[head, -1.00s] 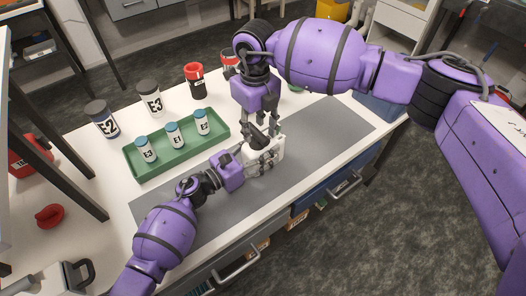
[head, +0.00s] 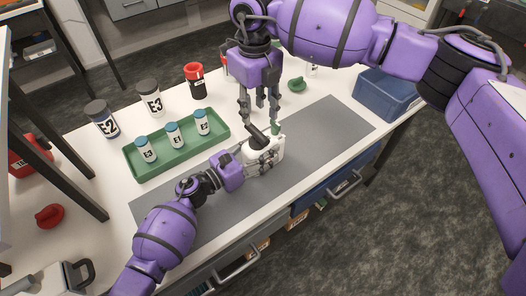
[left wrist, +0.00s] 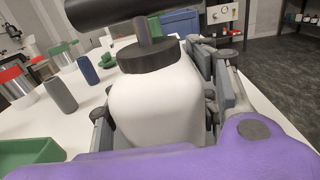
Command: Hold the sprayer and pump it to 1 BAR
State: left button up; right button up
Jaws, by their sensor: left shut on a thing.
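The sprayer (head: 267,149) is a white bottle with a black collar and a black pump handle (head: 257,135). It stands upright on the grey mat. My left gripper (head: 263,158) is shut around its body from the left. In the left wrist view the white sprayer body (left wrist: 156,106) is between the fingers, and the handle shows above the collar with a short shaft between them. I cannot make out a pressure gauge.
A green tray (head: 180,171) with several small bottles lies left of the sprayer. Larger labelled bottles (head: 149,100) stand behind it. A blue bin (head: 386,97) is at the table's right end. The grey mat (head: 325,125) is clear to the right.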

pick_arm(q)
jog(key=o, duration=1.5)
